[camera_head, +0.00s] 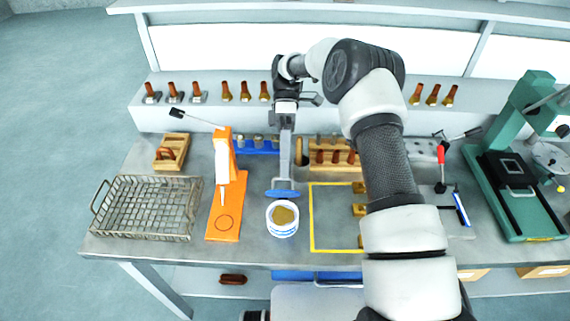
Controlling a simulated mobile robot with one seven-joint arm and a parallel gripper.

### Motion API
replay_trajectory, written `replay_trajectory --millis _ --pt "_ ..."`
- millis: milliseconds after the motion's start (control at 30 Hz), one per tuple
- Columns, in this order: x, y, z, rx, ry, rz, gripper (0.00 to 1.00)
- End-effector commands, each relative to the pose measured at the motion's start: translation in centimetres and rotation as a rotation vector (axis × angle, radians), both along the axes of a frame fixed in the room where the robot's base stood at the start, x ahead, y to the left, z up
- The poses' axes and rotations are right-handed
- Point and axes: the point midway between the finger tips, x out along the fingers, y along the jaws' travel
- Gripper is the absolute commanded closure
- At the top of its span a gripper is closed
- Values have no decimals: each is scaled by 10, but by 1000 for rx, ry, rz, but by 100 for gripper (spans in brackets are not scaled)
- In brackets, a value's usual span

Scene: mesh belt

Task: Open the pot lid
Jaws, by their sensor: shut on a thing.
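A small white pot with blue bands (283,228) stands on the bench near its front edge. Its top is uncovered and shows a tan-yellow content. A flat blue piece that looks like the pot lid (283,194) is just behind and above the pot's rim, apart from its opening. My gripper (284,182) points down and is shut on this lid. The fingertips are small in the view, and their exact grip on the lid is hard to see.
A wire mesh basket (112,228) and an orange stand (230,200) are left of the pot. A yellow-outlined area (333,247) with small brass blocks lies right. Wooden racks (328,152) stand behind, and a green press (520,215) at far right.

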Motion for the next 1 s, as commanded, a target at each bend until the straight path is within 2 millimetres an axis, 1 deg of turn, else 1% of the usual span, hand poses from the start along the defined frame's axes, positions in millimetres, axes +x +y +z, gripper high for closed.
replay_trajectory --millis 100,133,200,233,567,667,767,1000 --pt "0 0 0 1 -1 1 100" --pt "0 0 0 1 -1 1 91" --pt "0 0 0 1 -1 1 79" --pt "0 0 0 1 -1 1 75" --pt "0 0 3 0 -3 0 75" --pt "1 0 12 0 -4 0 75" --pt "1 0 29 0 -6 -1 75" --pt "1 0 76 1 -5 1 75"
